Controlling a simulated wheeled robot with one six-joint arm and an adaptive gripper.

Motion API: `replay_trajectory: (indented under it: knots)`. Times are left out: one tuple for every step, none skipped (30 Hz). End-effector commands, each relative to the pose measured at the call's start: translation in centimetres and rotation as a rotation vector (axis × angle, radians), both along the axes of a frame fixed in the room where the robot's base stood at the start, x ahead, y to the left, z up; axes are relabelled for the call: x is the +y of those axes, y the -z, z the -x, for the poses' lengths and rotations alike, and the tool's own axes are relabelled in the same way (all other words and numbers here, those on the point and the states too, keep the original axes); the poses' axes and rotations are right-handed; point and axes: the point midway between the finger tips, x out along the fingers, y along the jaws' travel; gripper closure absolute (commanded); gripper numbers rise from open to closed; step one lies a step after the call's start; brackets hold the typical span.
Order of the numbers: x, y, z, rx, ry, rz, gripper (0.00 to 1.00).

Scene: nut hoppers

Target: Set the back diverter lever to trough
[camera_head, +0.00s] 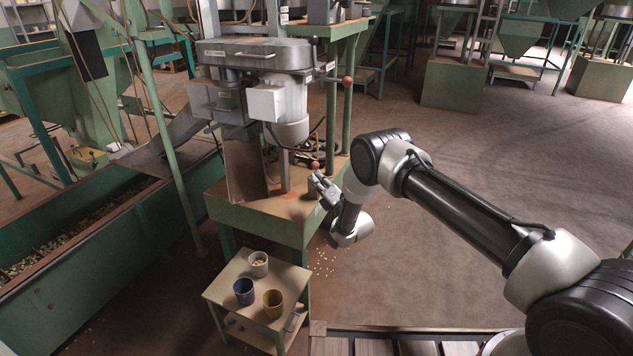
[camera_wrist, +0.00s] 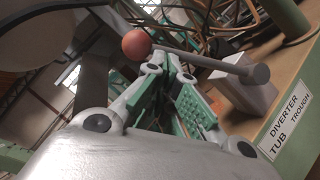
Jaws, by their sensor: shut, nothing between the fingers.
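In the wrist view a diverter lever shows as a grey rod (camera_wrist: 215,62) with a red ball knob (camera_wrist: 136,44). It runs from a pivot on a grey block (camera_wrist: 250,92) at the right out to the left. My gripper (camera_wrist: 172,68) is shut and empty, its fingertips close to the rod just right of the knob; I cannot tell whether they touch. In the head view my gripper (camera_head: 319,180) is at the right end of the green machine table, just below a red knob (camera_head: 314,165). The frames do not settle whether this is the back lever.
A label reading DIVERTER, TUB, TROUGH (camera_wrist: 288,120) is on the table edge. A second red knob (camera_head: 347,81) sits higher on the machine (camera_head: 255,85). A small table (camera_head: 225,289) with cups is in front, a long trough (camera_head: 110,225) left. Floor at right is open.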

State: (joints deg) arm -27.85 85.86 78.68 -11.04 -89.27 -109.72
Motion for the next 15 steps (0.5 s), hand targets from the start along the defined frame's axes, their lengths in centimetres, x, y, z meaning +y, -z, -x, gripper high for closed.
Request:
replay_trajectory:
  knots:
    - [0.0, -0.1, -0.1, 0.005, 0.001, -0.003, 1.0]
    - [0.0, -0.2, -0.1, 0.009, 0.001, -0.004, 1.0]
    - [0.0, -0.3, -0.2, 0.013, 0.0, -0.007, 1.0]
    - [-0.1, -0.3, -0.2, 0.018, 0.0, -0.008, 1.0]
    - [-0.1, -0.4, -0.3, 0.021, 0.0, -0.009, 1.0]
    - [-0.1, -0.4, -0.3, 0.028, 0.0, -0.012, 1.0]
    - [-0.1, -0.5, -0.4, 0.034, 0.001, -0.013, 1.0]
    - [-0.2, -0.5, -0.4, 0.041, 0.001, -0.016, 1.0]
    - [-0.2, -0.6, -0.5, 0.051, 0.001, -0.019, 1.0]
    - [-0.2, -0.7, -0.6, 0.059, 0.001, -0.022, 1.0]
    - [-0.3, -0.8, -0.7, 0.069, 0.001, -0.027, 1.0]
    - [-0.3, -1.0, -0.8, 0.084, 0.001, -0.032, 1.0]
    - [-0.4, -1.1, -1.0, 0.097, 0.002, -0.036, 1.0]
    - [-0.4, -1.3, -1.1, 0.111, 0.001, -0.043, 1.0]
    - [-0.5, -1.5, -1.4, 0.133, 0.002, -0.051, 1.0]
